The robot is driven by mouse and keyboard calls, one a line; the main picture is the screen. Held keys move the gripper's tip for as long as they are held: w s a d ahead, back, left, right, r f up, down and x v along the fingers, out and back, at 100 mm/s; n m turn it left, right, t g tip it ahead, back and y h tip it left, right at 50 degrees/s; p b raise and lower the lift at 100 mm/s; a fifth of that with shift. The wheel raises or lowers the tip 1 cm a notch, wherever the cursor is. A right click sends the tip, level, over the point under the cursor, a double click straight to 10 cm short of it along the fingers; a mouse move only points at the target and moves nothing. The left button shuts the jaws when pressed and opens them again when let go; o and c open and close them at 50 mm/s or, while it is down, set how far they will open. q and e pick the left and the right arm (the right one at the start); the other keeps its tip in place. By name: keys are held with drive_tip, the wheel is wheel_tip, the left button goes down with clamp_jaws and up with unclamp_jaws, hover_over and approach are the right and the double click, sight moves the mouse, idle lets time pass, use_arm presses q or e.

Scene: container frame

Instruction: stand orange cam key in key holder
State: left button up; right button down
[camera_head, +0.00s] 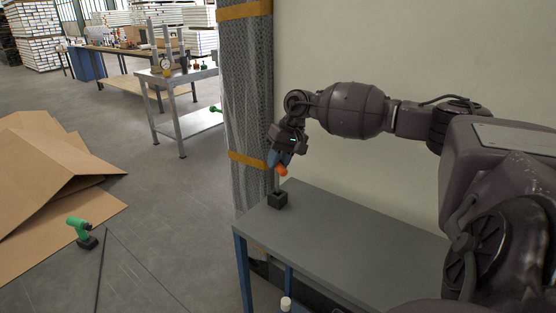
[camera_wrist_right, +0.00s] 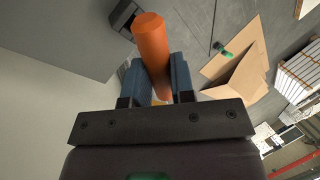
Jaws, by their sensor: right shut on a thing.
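The orange cam key (camera_head: 282,171) is held in my right gripper (camera_head: 279,159), above the far left end of the grey table. In the right wrist view its orange cylindrical part (camera_wrist_right: 152,45) sits between the two blue fingers of my right gripper (camera_wrist_right: 157,80), which are shut on it. The key holder (camera_head: 278,200) is a small black block on the table, just below the gripper. A dark block, likely the holder (camera_wrist_right: 123,14), also shows at the top of the right wrist view. A thin grey shaft seems to run down toward the holder; I cannot tell whether it enters. My left gripper is out of view.
The grey table (camera_head: 340,222) is otherwise clear on top. A mesh-wrapped column (camera_head: 247,110) with orange straps stands close behind its left end, beside a pale wall. A green drill (camera_head: 79,230) and cardboard (camera_head: 55,190) lie on the floor at left.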

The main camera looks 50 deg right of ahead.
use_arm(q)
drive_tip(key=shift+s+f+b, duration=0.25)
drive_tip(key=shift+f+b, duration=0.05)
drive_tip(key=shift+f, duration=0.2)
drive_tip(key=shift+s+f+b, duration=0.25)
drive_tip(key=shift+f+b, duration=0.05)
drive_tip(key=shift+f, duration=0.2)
use_arm(e)
drive_tip(key=shift+f, duration=2.2)
drive_tip(key=c, duration=0.9)
unclamp_jaws()
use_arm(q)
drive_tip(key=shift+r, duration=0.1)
use_arm(e)
drive_tip(key=p, duration=0.1)
approach(278, 174)
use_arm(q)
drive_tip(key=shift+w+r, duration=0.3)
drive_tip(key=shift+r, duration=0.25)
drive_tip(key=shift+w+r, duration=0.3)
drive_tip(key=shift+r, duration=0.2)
use_arm(e)
drive_tip(key=shift+w+d+r, duration=0.1)
drive_tip(key=shift+w+d, duration=0.15)
drive_tip(key=shift+d, duration=0.4)
